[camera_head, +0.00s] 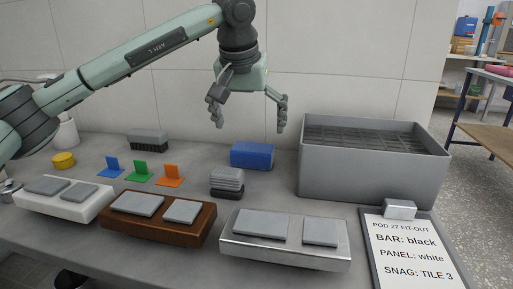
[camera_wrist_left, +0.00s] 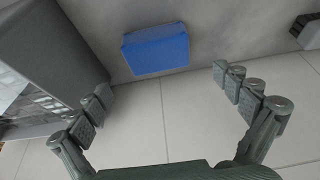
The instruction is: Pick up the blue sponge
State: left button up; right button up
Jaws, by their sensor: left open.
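The blue sponge (camera_head: 252,155) is a blue block lying on the grey counter near the wall, left of the grey crate. My left gripper (camera_head: 249,121) is open and empty, above the sponge and apart from it, with its fingers pointing down. In the left wrist view the sponge (camera_wrist_left: 156,49) shows beyond and between the spread fingertips of my left gripper (camera_wrist_left: 165,88). My right gripper is not in view.
A grey crate (camera_head: 325,176) stands right of the sponge. A grey ribbed block (camera_head: 227,181) lies in front of it. Orange (camera_head: 171,178), green (camera_head: 141,173) and blue (camera_head: 111,169) tags stand to the left. White, brown and metallic panels line the front. A sign board (camera_head: 412,255) reads "POD 27 FIT-OUT".

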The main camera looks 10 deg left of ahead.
aim_at(252, 147)
pick_arm(q)
jog(key=shift+s+x, duration=0.25)
jog(key=shift+x, duration=0.95)
jog(key=x, duration=0.4)
jog(key=shift+d+f, duration=0.1)
jog(key=shift+f, duration=0.3)
jog(key=shift+c, duration=0.6)
jog(key=c, duration=0.9)
notch_tip(252, 147, up, 10)
jog(key=shift+r, duration=0.1)
jog(key=o, duration=0.5)
jog(key=c, duration=0.5)
jog(key=shift+o, duration=0.2)
